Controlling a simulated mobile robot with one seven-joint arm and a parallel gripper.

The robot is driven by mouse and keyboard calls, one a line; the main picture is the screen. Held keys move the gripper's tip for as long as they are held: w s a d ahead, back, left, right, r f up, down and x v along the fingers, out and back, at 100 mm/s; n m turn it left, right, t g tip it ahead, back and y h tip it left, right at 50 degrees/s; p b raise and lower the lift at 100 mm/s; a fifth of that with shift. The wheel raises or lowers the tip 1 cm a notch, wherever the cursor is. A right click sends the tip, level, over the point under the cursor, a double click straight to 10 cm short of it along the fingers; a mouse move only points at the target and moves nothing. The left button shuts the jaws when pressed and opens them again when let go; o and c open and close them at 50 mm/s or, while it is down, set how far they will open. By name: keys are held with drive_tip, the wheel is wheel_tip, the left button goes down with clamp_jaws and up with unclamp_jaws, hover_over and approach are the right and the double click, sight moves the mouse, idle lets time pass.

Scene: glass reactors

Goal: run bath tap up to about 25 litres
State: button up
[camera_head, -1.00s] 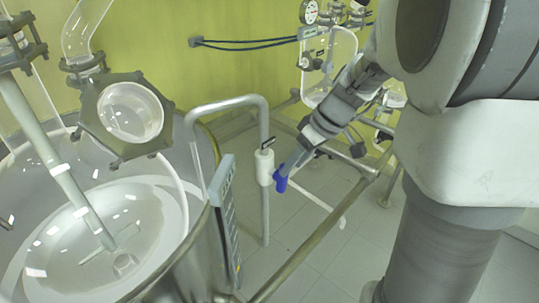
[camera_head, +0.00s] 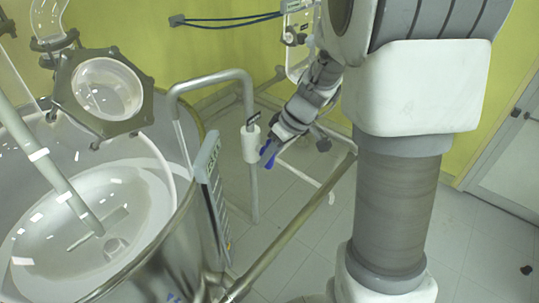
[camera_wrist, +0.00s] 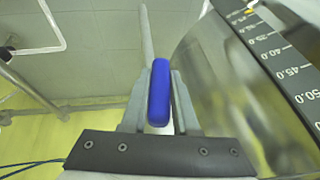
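The bath tap is a white valve body (camera_head: 250,143) on a bent grey pipe (camera_head: 252,190) beside the bath. Its blue handle (camera_head: 268,153) is at my gripper's tips. In the wrist view, the blue handle (camera_wrist: 160,92) lies between the two fingers of my gripper (camera_wrist: 160,95), which look closed against its sides. The bath (camera_head: 165,262) is a steel vessel with a pale rounded interior. I cannot tell the water level or whether water runs from the spout.
A stirrer shaft (camera_head: 50,165) and a glass port with a dark flange (camera_head: 105,92) stand over the bath. Glassware on a frame stands behind my arm.

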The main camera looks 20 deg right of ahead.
clamp_jaws()
drive_tip(key=shift+b, duration=0.3)
drive_tip(key=shift+f+m+g+y+b, duration=0.1)
drive_tip(key=shift+m+g+y+b, duration=0.2)
drive_tip(key=shift+g+y+b, duration=0.5)
drive_tip(key=g+y, duration=0.1)
drive_tip(key=y, duration=0.2)
drive_tip(key=shift+m+b, duration=0.3)
drive_tip(key=y, duration=0.1)
drive_tip(key=m+g+y, duration=0.1)
drive_tip(key=y, duration=0.1)
drive_tip(key=g+y, duration=0.1)
drive_tip(key=shift+a+r+y, duration=0.1)
drive_tip(key=shift+r+y, duration=0.2)
drive_tip(key=shift+y, duration=0.1)
drive_tip(key=shift+r+m+g+y+p, duration=0.15)
drive_tip(key=shift+m+g+y, duration=0.3)
drive_tip(key=shift+y, duration=0.55)
drive_tip(key=shift+m+g+y+p, duration=0.25)
drive_tip(key=shift+m+g+y, duration=0.2)
drive_tip(key=shift+y, duration=0.55)
